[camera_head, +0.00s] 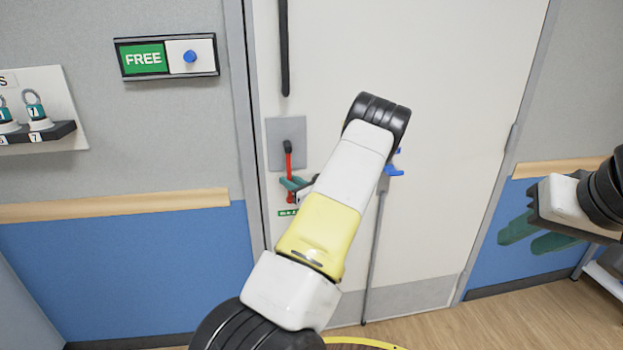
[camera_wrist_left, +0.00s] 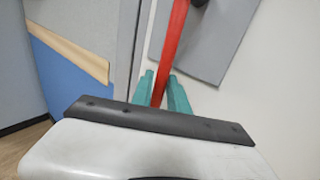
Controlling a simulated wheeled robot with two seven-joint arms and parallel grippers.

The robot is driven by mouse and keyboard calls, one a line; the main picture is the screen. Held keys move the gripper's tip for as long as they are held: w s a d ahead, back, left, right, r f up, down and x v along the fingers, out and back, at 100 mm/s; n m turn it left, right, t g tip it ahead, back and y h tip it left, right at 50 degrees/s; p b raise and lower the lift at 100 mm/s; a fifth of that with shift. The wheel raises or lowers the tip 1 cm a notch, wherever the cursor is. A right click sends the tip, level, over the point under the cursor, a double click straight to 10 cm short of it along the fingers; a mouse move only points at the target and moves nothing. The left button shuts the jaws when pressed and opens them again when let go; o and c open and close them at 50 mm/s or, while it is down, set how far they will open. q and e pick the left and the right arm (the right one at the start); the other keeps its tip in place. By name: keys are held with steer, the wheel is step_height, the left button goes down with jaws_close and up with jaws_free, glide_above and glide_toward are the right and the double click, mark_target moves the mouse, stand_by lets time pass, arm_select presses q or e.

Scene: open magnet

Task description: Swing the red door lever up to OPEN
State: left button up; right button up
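The red door lever (camera_head: 289,164) hangs almost straight down from a black pivot on a grey plate (camera_head: 275,132) on the white door (camera_head: 440,120). A small green label (camera_head: 286,213) sits just below it; I cannot read it. My left gripper (camera_head: 291,186) is at the lever's lower part. The lever's lower end is hidden there by the gripper body. My right gripper (camera_head: 537,236) is open and empty at the right, away from the door lever.
A black vertical handle (camera_head: 284,50) is above the lever plate. A grey rod with a blue clip (camera_head: 394,171) stands against the door behind my left arm.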

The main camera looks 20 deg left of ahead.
arm_select(q)
jaws_close()
steer(key=shift+d, duration=0.1)
stand_by(1.2)
